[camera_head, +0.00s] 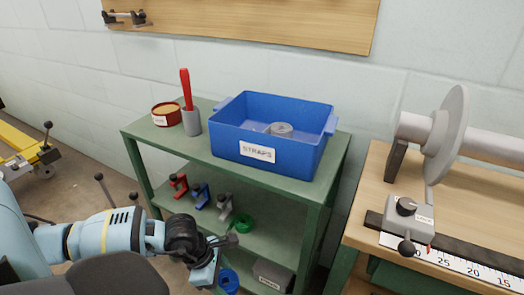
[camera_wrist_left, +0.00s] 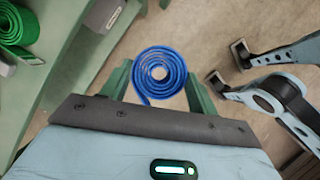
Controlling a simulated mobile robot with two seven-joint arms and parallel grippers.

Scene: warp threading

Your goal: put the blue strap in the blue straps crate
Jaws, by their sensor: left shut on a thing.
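The blue strap is a flat coil (camera_wrist_left: 160,74) held between the two green fingers of my left gripper (camera_wrist_left: 160,88) in the left wrist view. In the head view my left gripper (camera_head: 218,272) is low, at the front of the green shelf unit, and the blue strap (camera_head: 229,282) shows at its tip near the bottom edge. The blue crate labelled STRAPS (camera_head: 302,152) stands on the shelf's top, above and to the right of the gripper. A grey coiled thing (camera_head: 281,129) lies inside it. My right gripper is not in view.
A red tub (camera_head: 166,120) and a grey cup with a red-handled tool (camera_head: 191,122) stand left of the crate. The middle shelf holds several small clamps (camera_head: 201,195) and a green strap (camera_head: 243,223). A wooden bench (camera_head: 374,192) with a roller is at right.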

